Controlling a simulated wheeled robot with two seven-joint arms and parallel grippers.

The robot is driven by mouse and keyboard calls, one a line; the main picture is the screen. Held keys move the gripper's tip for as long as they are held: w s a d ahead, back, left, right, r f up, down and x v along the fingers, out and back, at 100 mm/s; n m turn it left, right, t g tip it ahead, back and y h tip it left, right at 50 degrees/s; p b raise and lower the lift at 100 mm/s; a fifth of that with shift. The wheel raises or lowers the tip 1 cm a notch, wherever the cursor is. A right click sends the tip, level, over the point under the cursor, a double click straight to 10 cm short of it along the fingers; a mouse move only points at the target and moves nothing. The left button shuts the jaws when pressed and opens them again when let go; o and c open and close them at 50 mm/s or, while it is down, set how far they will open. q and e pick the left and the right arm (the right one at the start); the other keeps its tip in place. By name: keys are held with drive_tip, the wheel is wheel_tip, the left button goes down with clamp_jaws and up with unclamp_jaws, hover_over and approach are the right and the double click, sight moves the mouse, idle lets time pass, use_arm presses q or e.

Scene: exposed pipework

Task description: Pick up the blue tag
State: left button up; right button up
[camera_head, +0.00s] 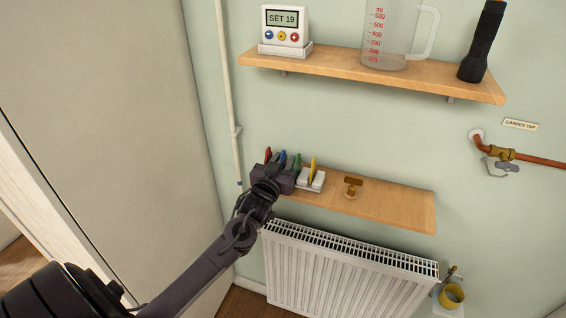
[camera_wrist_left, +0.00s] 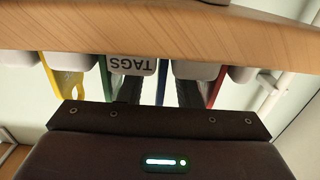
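The blue tag (camera_head: 282,159) stands upright in a row with a red tag (camera_head: 267,154), a green tag (camera_head: 296,161) and a yellow tag (camera_head: 312,170) in a white rack (camera_head: 318,182) on the lower shelf. In the left wrist view the thin blue tag (camera_wrist_left: 162,80) shows edge-on between the two dark fingers of my left gripper (camera_wrist_left: 158,92). The fingers are apart, with a gap visible on both sides of the tag. In the head view the gripper body (camera_head: 272,180) hides the lower part of the tags and much of the rack. My right gripper is not in view.
The lower wooden shelf (camera_head: 400,206) also holds a brass T-shaped piece (camera_head: 353,187). A radiator (camera_head: 345,275) is below. The upper shelf (camera_head: 340,68) carries a thermostat (camera_head: 285,28), a jug (camera_head: 388,35) and a torch (camera_head: 482,42). A vertical pipe (camera_head: 230,90) runs at left.

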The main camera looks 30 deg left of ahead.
use_arm(q)
drive_tip(key=shift+c, duration=0.3)
drive_tip(key=shift+s, duration=0.1)
clamp_jaws()
